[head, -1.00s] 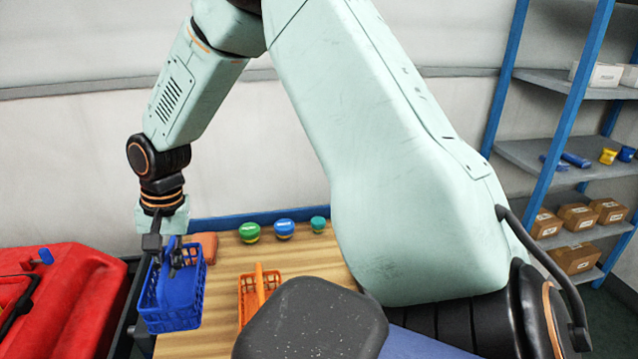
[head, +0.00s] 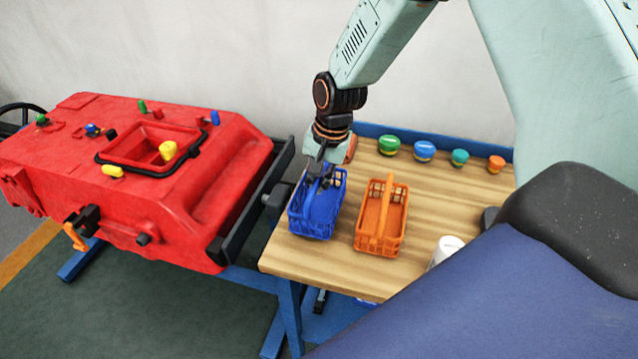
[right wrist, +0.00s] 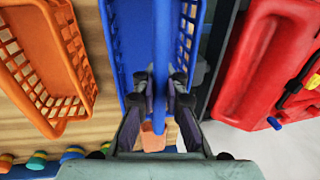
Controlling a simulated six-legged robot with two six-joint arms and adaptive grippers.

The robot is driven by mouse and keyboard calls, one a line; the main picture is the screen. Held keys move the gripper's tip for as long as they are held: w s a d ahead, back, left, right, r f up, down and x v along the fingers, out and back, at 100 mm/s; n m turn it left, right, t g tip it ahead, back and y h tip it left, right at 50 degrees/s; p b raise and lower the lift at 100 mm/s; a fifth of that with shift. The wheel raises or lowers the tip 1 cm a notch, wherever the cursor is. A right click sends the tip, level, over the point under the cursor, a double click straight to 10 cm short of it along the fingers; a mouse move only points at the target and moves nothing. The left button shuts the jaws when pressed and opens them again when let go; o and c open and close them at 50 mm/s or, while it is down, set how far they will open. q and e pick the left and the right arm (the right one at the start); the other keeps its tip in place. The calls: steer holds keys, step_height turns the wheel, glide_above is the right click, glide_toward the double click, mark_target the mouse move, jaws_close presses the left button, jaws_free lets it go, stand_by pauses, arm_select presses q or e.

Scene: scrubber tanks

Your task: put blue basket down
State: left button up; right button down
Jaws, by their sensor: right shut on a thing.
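The blue basket (head: 317,212) is at the left end of the wooden table (head: 285,255), upright, beside the orange basket. My right gripper (head: 322,178) is above it, shut on its handle. In the right wrist view the fingers (right wrist: 158,85) close on the blue handle (right wrist: 161,40) from both sides, and the blue basket (right wrist: 117,50) hangs around it. I cannot tell whether its bottom touches the table top. My left gripper is not in view.
The orange basket (head: 393,222) stands close on the right. Several round lidded jars (head: 424,150) line the table's back edge, and a white container (head: 446,250) is at the front right. A red tank (head: 190,190) stands left of the table.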

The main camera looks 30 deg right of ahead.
steer(key=shift+w+f, duration=0.75)
steer(key=shift+f, duration=0.1)
steer(key=c, duration=1.9)
jaws_free()
steer(key=o, duration=0.4)
steer(key=shift+s+r, duration=0.4)
steer(key=shift+s, duration=0.35)
steer(key=shift+o, duration=0.5)
steer(key=shift+w+f, duration=0.3)
steer(key=shift+w, duration=0.4)
steer(key=r, duration=0.1)
steer(key=s+r, duration=0.1)
steer(key=r, duration=0.1)
steer(key=r+p, duration=0.1)
steer(key=r, duration=0.1)
steer(key=shift+s+d+r, duration=0.2)
steer(key=shift+s+d, duration=0.1)
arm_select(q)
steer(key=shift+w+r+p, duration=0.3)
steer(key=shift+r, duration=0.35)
arm_select(e)
step_height(320, 180, up, 7)
steer(key=shift+s+d, duration=0.4)
